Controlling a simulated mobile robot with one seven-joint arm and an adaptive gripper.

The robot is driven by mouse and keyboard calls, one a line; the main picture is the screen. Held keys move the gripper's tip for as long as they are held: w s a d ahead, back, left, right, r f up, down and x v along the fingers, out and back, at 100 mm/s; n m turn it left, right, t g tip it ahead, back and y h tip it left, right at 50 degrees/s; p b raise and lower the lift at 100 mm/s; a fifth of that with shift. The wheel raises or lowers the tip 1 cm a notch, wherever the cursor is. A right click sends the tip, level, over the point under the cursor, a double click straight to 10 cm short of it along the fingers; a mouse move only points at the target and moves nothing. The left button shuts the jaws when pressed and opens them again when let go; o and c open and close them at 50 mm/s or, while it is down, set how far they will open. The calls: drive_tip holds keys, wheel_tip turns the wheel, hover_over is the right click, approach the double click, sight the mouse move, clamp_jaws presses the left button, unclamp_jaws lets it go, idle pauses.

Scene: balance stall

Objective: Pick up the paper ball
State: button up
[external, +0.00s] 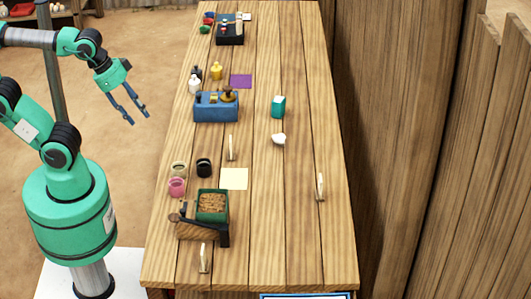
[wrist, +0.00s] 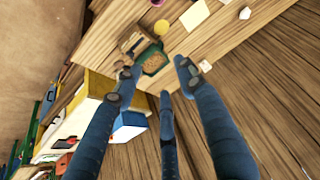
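A small white lump that looks like the same ball (wrist: 245,13) shows near the top edge of the wrist view. My gripper (external: 138,114) hangs in the air left of the table, well away from the ball. Its dark blue fingers are spread, with nothing between them. They also show spread in the wrist view (wrist: 157,78).
A blue tray (external: 205,112) with a brass item, a green box (external: 212,205), jars (external: 204,168) and upright white cards (external: 321,187) stand on the table (external: 290,220). A wooden wall (external: 400,100) borders the right. The table right of the ball is clear.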

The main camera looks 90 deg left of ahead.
drive_tip(key=shift+o, duration=0.5)
drive_tip(key=o, duration=0.4)
drive_tip(key=shift+o, duration=0.2)
